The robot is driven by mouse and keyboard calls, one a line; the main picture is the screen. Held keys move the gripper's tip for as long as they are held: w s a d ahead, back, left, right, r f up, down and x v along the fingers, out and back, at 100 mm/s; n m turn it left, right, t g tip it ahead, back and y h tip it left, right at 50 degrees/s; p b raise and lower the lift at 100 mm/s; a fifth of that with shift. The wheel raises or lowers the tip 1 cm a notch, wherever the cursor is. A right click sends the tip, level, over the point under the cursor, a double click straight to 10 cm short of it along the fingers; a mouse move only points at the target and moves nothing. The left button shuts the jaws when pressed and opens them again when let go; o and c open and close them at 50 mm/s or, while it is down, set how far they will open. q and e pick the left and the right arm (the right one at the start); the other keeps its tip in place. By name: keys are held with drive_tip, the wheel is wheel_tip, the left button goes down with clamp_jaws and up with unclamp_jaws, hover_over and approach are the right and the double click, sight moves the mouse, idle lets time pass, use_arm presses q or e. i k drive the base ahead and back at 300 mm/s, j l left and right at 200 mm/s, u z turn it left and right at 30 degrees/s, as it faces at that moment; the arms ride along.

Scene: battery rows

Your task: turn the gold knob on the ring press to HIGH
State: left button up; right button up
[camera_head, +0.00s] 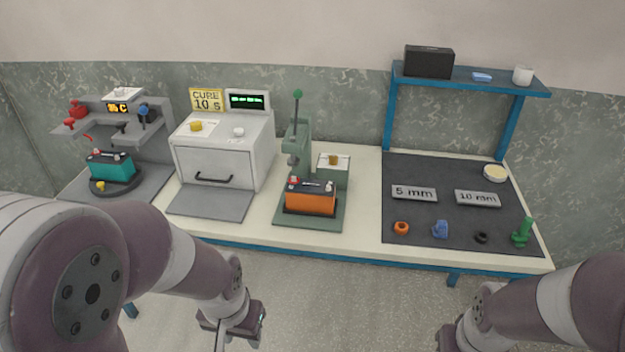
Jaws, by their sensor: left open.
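The ring press (298,150) is a green stand with a lever topped by a green ball, in the middle of the bench. Its gold knob (333,160) sits on a white plate on the green box at its right; the knob's pointer direction and the plate's markings are too small to read. An orange battery (311,203) stands on the press base. My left gripper (256,324) is open and empty, low in front of the bench, well below and left of the knob. My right gripper (447,340) is at the bottom edge, partly cut off, its fingers unclear.
A white curing oven (222,160) with its own yellow knob stands left of the press. A teal battery (112,166) sits on a grey station farther left. A dark mat (440,170) with small parts lies right, under a blue shelf (470,82).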

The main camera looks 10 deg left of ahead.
sight(333, 158)
drive_tip(key=i+j+z, duration=0.2)
drive_tip(key=i+z, duration=0.15)
drive_tip(key=i+j+z, duration=0.35)
drive_tip(key=i, duration=0.15)
drive_tip(key=i+j+z, duration=0.35)
drive_tip(key=j, duration=0.1)
